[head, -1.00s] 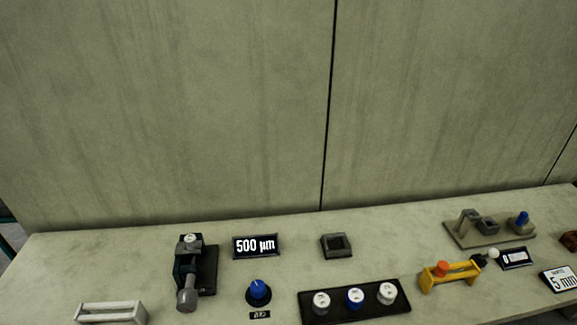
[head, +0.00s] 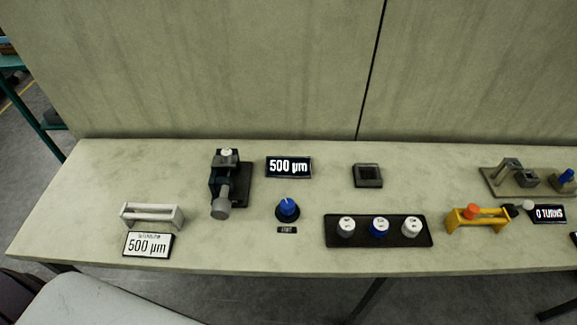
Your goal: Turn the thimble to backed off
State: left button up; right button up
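A dark micrometer-like device (head: 230,180) stands at the left of the bench on a black plate. Its grey cylindrical end (head: 220,208), which looks like the thimble, points toward the front edge. A display (head: 289,167) to its right reads 500 µm. A blue knob (head: 288,207) on a black base sits below the display, with a small label too small to read surely. A card (head: 148,244) at the front left also reads 500 µm. Neither of my grippers is in view.
A white-grey holder (head: 152,214) stands behind the card. A black tray (head: 333,240) holds two white caps and a blue one. A grey square block (head: 367,175), a yellow stand (head: 477,216) and a display (head: 549,214) reading 0 TURNS are farther right.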

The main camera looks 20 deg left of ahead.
aim_at(221, 207)
jog(key=j+u, duration=0.15)
jog(key=u, duration=0.9)
